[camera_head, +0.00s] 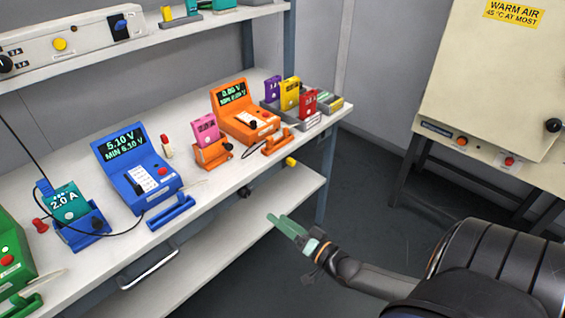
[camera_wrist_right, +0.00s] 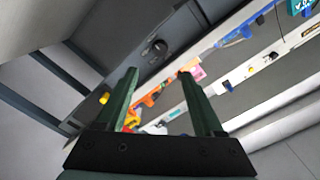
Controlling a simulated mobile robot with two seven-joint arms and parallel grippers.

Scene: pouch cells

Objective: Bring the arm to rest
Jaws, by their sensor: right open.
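My right gripper (camera_head: 277,217) is in front of the bench, over the floor and the lower shelf's front edge in the head view. Its green fingers point left, toward the bench. In the right wrist view the two fingers (camera_wrist_right: 159,73) stand wide apart with nothing between them, so it is open and empty. My right arm stretches in from the lower right. My left gripper is not in view.
The white bench (camera_head: 185,233) holds a blue tester (camera_head: 137,168), an orange tester (camera_head: 243,112), a pink cell (camera_head: 205,130) in an orange stand, and several coloured cells at its far end. A beige warm-air cabinet (camera_head: 490,90) stands right. Dark floor between them is clear.

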